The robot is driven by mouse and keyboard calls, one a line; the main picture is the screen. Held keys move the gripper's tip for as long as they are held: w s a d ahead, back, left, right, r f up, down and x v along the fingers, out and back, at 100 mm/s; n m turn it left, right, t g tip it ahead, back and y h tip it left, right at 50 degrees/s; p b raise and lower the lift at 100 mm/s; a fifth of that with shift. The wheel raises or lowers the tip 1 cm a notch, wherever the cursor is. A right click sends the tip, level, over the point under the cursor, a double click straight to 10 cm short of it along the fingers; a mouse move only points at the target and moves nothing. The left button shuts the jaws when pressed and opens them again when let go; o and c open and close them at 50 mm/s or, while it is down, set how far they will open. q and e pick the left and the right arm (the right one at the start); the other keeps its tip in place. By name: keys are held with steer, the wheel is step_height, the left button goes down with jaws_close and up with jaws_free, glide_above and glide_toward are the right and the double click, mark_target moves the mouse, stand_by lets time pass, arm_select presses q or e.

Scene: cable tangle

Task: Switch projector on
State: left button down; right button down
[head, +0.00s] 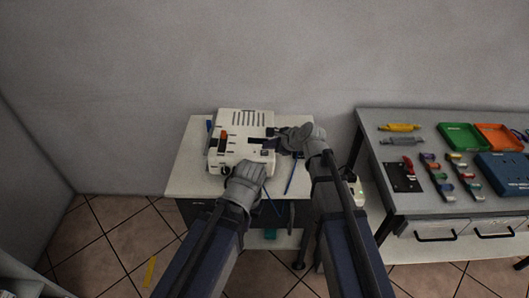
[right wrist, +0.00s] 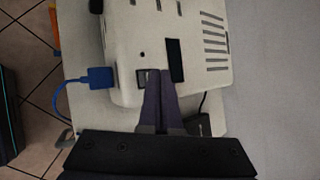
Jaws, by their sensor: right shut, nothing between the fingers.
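The white projector (head: 241,131) sits on a small white table. It has vent slots on top and an orange-red part on its left. In the right wrist view the projector (right wrist: 125,35) shows a dark switch-like part (right wrist: 142,78) on its side, with a blue plug (right wrist: 100,77) beside it. My right gripper (head: 283,139) is at the projector's right side. Its shut, empty fingers (right wrist: 160,78) are at the dark part and partly cover it; contact cannot be told. My left gripper (head: 233,168) is at the projector's front edge; its fingers are hard to make out.
The white table (head: 186,180) has little free room. A grey workbench (head: 390,117) on the right holds an orange tray (head: 497,137), a green tray (head: 461,136), a blue box (head: 507,172) and several tools. A wall stands behind.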

mark_target(269, 155)
steer(key=shift+f+b, duration=0.35)
steer(key=shift+f, duration=0.05)
steer(key=shift+f+b, duration=0.35)
stand_by(0.5)
steer(key=shift+r, duration=0.15)
steer(key=shift+r+p, duration=0.65)
steer(key=shift+p, duration=0.15)
steer(key=r+p, duration=0.5)
steer(key=shift+d+r, duration=0.1)
steer(key=shift+d, duration=0.1)
stand_by(0.4)
stand_by(0.5)
